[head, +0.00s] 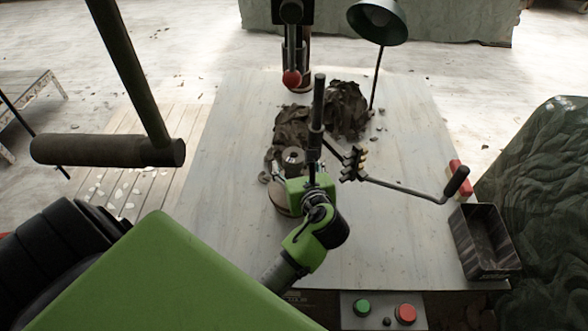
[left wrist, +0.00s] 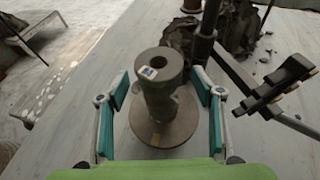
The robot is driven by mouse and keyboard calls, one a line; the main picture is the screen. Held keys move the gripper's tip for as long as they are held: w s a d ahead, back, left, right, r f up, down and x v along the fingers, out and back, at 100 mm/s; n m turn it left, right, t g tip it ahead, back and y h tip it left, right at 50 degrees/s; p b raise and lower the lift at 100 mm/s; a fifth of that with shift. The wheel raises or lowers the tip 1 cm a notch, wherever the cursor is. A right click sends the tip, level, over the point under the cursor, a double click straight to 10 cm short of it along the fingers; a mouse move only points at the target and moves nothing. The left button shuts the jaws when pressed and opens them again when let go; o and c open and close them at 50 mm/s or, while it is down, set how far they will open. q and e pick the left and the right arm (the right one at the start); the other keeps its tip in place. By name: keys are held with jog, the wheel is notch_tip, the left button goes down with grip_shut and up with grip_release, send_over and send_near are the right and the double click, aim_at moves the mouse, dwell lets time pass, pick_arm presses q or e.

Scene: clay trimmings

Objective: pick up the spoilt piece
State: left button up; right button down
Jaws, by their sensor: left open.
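The spoilt piece appears to be a grey-brown clay cylinder (left wrist: 163,80) with a hole in its top and a small blue-and-white sticker near the rim. It stands upright on a round disc (left wrist: 140,130). In the head view the cylinder's top (head: 293,156) shows just beyond my left gripper (head: 300,187), and part of the disc (head: 277,196) shows beside it. In the left wrist view my left gripper (left wrist: 161,88) is open, its teal pads on either side of the cylinder with gaps. Whether the pads reach around it in depth is unclear. My right gripper is not in view.
Dark clay trimmings (head: 345,110) are heaped behind the cylinder. A post with a crank arm (head: 405,188) stands close to the right of my gripper. A lamp (head: 377,22), a red block (head: 459,180) and a dark tray (head: 478,262) are on the table (head: 400,245), whose front right middle is clear.

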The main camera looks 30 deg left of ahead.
pick_arm(q)
jog(key=shift+x, duration=1.2)
jog(key=shift+d, duration=0.1)
jog(key=shift+s, duration=0.1)
jog(key=c, duration=1.7)
jog(key=shift+c, duration=0.2)
jog(key=shift+r, duration=0.15)
